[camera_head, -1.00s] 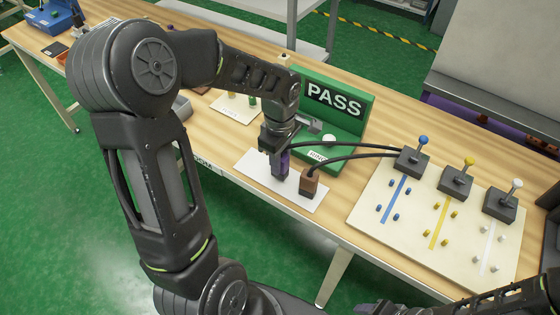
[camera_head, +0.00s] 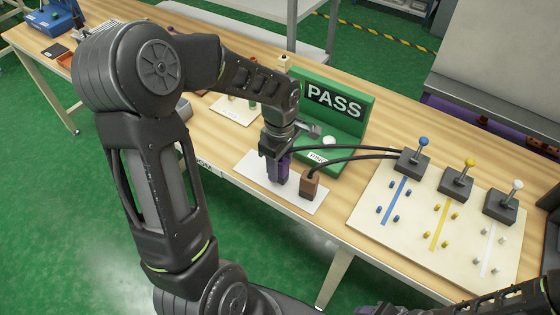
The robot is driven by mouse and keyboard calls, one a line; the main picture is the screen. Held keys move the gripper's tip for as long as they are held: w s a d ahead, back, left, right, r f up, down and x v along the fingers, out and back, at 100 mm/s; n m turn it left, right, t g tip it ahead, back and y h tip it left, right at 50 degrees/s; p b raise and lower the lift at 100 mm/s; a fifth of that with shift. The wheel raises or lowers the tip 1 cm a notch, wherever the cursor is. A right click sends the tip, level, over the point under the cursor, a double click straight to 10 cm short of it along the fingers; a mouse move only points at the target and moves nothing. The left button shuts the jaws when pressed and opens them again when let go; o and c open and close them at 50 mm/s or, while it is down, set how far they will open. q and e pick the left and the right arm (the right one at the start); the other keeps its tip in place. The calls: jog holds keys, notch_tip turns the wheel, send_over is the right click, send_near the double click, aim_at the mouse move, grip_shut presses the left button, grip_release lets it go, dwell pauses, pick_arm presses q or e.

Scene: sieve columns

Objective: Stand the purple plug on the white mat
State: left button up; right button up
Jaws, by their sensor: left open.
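The purple plug (camera_head: 279,171) is upright at the white mat (camera_head: 252,174), with a black cable leading right from its upper part. My left gripper (camera_head: 277,158) is directly over the plug with its fingers around the top; it is open. The fingers hide part of the plug, and I cannot tell whether its base touches the mat. A brown plug (camera_head: 310,184) stands on the mat just to the right, with its own cable. My right arm (camera_head: 500,303) shows only at the lower right edge; its fingertips cannot be made out clearly.
A green PASS stand (camera_head: 345,115) is right behind the mat. A pale board (camera_head: 375,232) with blue, yellow and white levers and pegs is to the right. Two cables run from the plugs to the blue lever's box (camera_head: 411,163). A small card (camera_head: 230,117) lies behind left.

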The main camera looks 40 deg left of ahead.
pick_arm(q)
notch_tip(320, 180, up, 12)
jog(key=shift+r, duration=0.15)
dwell(0.4)
dwell(0.8)
